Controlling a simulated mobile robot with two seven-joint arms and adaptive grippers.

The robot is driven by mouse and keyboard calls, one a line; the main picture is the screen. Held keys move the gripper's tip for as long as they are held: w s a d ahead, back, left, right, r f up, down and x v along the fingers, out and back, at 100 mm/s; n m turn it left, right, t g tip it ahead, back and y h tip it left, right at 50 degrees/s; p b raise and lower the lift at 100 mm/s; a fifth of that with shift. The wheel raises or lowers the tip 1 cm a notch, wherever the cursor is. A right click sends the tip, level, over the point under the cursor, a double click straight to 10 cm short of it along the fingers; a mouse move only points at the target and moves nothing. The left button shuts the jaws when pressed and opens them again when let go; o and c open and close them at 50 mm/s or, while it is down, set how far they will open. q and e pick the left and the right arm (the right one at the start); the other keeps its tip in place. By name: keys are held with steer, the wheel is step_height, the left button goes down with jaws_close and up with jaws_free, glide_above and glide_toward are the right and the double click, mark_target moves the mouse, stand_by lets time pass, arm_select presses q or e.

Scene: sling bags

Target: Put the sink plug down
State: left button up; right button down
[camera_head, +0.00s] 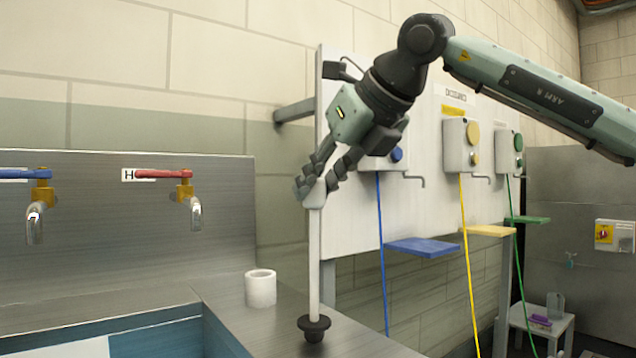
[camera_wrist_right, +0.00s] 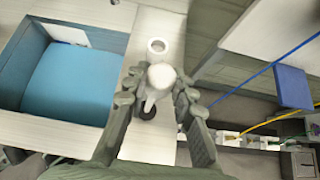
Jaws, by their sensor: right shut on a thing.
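The sink plug shows as a tall white tube (camera_head: 314,258) with a dark round base (camera_head: 314,327). It stands upright at the steel counter to the right of the sink. I cannot tell whether its base touches the counter. My right gripper (camera_head: 315,190) is shut on the white rounded top of the sink plug. In the right wrist view that top (camera_wrist_right: 161,76) sits between the two fingers, and the dark base (camera_wrist_right: 147,113) shows below it. My left gripper is not in view.
A white cup-like cylinder (camera_head: 260,288) stands on the counter (camera_head: 235,300) left of the plug. The sink (camera_head: 150,338) lies further left, with a red-handled tap (camera_head: 190,195) behind it. A wall panel with blue (camera_head: 422,246) and yellow shelves is at right.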

steer(key=c, duration=1.3)
jaws_free()
steer(key=v, duration=1.2)
steer(key=shift+r, duration=0.15)
